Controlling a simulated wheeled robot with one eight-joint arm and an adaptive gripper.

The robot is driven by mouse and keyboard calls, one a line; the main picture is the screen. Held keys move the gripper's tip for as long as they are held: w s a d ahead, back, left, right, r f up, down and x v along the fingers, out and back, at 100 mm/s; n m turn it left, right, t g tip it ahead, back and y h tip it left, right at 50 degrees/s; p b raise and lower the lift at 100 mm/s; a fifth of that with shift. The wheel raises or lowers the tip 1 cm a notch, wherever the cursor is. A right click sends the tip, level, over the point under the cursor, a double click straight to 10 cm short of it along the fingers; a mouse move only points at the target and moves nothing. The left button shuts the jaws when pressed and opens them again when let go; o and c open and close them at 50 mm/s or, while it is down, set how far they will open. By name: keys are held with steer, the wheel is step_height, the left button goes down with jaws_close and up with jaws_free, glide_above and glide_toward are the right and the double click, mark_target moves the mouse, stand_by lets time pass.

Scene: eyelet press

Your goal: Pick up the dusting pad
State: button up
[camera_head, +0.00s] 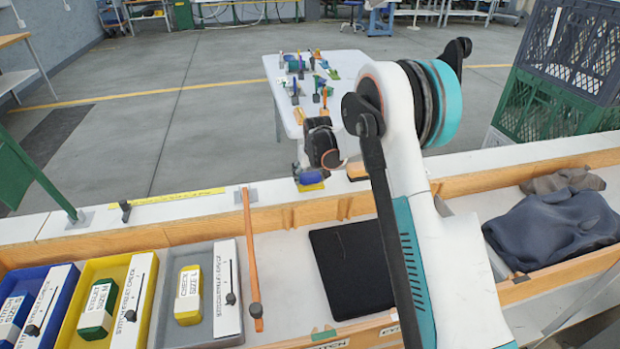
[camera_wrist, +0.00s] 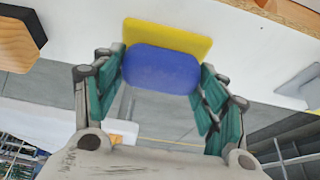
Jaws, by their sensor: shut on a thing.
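The dusting pad, as I take it, is a small piece with a rounded blue body (camera_wrist: 160,68) and a flat yellow part (camera_wrist: 180,36) beside it. In the head view its blue part (camera_head: 309,177) and a strip of yellow (camera_head: 312,187) show below my gripper (camera_head: 307,171), at the white ledge (camera_head: 222,205). In the wrist view my gripper's (camera_wrist: 162,82) teal fingers are on both sides of the blue body, shut on it. I cannot tell whether the yellow part touches the ledge.
A wooden block (camera_head: 357,171) lies on the ledge right of the pad. Blue, yellow and grey trays (camera_head: 215,335) stand at lower left, near an orange-handled stick (camera_head: 251,250). A black mat (camera_head: 350,268) and dark cloth (camera_head: 553,230) lie nearer. A cluttered white table (camera_head: 345,68) stands beyond.

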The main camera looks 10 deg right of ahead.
mark_target(310, 173)
step_height(310, 173, up, 20)
steer(key=p, duration=0.5)
